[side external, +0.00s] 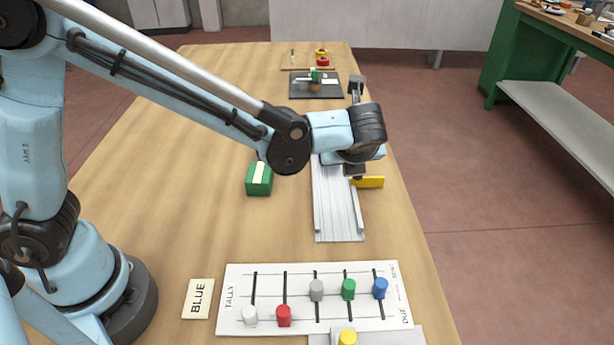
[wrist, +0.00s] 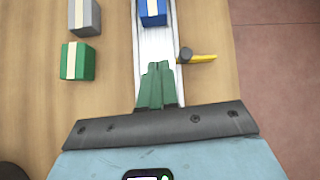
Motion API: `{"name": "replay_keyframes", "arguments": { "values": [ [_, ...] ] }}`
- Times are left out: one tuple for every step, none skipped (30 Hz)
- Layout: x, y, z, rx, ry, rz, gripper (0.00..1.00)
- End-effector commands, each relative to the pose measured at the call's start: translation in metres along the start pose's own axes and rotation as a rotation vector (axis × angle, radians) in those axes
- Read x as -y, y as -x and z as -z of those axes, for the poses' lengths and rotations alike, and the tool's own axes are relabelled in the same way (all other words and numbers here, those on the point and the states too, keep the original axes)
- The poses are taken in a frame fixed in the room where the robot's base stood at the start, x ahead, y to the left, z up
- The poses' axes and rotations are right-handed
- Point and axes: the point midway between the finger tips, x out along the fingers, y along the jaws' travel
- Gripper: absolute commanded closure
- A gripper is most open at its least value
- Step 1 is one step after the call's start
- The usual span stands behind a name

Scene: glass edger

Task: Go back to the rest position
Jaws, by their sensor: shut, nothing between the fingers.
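My gripper (wrist: 157,68) is shut and empty, its two green fingers together over the pale grooved track (wrist: 155,48) in the wrist view. In the side external view my wrist is above the track (side external: 337,215), and the fingers are mostly hidden there. A blue block (wrist: 153,12) with a cream stripe sits on the track ahead of the fingertips, apart from them. A green block (wrist: 78,61) and a grey block (wrist: 84,17) stand on the table left of the track. The green block also shows in the side external view (side external: 258,182).
A yellow lever (wrist: 201,58) sticks out from the track's right side. A tally board (side external: 266,312) with coloured pegs and a BLUE card (side external: 198,299) lie at the near end. A dark tray (side external: 303,90) sits at the far end. The table's left middle is clear.

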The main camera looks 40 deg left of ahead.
Motion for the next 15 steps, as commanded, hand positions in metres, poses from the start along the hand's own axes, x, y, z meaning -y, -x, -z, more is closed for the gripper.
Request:
{"name": "replay_keyframes", "arguments": {
  "values": [
    [-0.010, 0.001, -0.008, -0.022, 0.078, -0.001, 1.00],
    [-0.015, 0.002, -0.012, -0.038, 0.135, 0.001, 1.00],
    [-0.024, 0.003, -0.018, -0.063, 0.221, 0.003, 1.00],
    [-0.030, 0.004, -0.021, -0.084, 0.291, 0.004, 1.00],
    [-0.037, 0.006, -0.025, -0.105, 0.365, 0.005, 1.00],
    [-0.047, 0.007, -0.030, -0.132, 0.465, 0.004, 1.00],
    [-0.054, 0.009, -0.033, -0.153, 0.540, 0.003, 1.00],
    [-0.061, 0.011, -0.035, -0.173, 0.615, 0.001, 1.00],
    [-0.070, 0.013, -0.038, -0.199, 0.717, -0.003, 1.00],
    [-0.077, 0.014, -0.040, -0.220, 0.793, -0.006, 1.00],
    [-0.084, 0.016, -0.042, -0.240, 0.869, -0.010, 1.00],
    [-0.093, 0.018, -0.043, -0.266, 0.973, -0.016, 1.00],
    [-0.100, 0.020, -0.044, -0.285, 1.050, -0.022, 1.00],
    [-0.106, 0.022, -0.045, -0.304, 1.129, -0.028, 1.00],
    [-0.115, 0.024, -0.045, -0.330, 1.233, -0.037, 1.00]
  ]
}}
